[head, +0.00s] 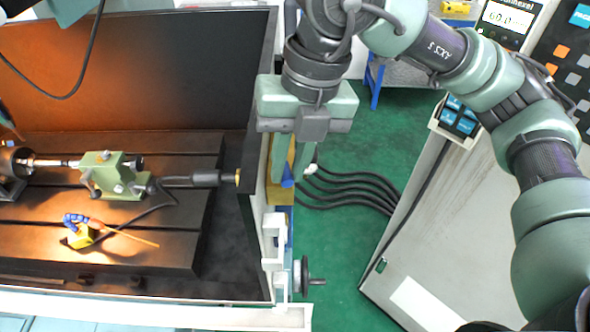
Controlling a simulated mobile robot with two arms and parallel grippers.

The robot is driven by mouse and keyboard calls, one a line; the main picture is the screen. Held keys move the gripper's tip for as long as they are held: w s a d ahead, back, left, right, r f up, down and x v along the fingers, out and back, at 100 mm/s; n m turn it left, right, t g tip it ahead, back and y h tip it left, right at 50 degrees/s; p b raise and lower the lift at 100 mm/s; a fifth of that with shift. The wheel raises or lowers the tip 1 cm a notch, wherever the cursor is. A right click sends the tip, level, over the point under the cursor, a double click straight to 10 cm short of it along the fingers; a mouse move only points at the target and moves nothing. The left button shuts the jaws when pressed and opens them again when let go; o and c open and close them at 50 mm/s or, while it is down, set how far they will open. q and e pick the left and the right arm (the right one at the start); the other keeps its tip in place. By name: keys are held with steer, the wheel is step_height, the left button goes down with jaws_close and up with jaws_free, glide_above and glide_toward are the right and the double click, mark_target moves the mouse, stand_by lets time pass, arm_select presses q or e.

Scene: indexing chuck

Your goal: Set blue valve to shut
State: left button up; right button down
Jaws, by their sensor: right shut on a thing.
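The blue valve (287,178) shows as a small blue piece low between the fingers of my right gripper (291,177), beside the machine's right-hand wall. My right gripper points down from the top middle and is shut on the blue valve. The fingers and the gripper body hide most of the valve, so its handle angle cannot be told. My left gripper is out of view; only part of my left arm shows at the top left.
The machine's dark wall (254,205) stands just left of my right gripper. A handwheel (304,277) juts out below the gripper. Black cables (350,190) run right over green floor to a grey cabinet (430,230).

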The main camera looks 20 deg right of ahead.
steer(key=shift+w+a+r+m+b, duration=0.1)
steer(key=shift+a+m+b, duration=0.1)
steer(key=shift+m+b, duration=0.3)
steer(key=c, duration=1.3)
jaws_free()
steer(key=shift+c, duration=0.2)
steer(key=shift+d, duration=0.1)
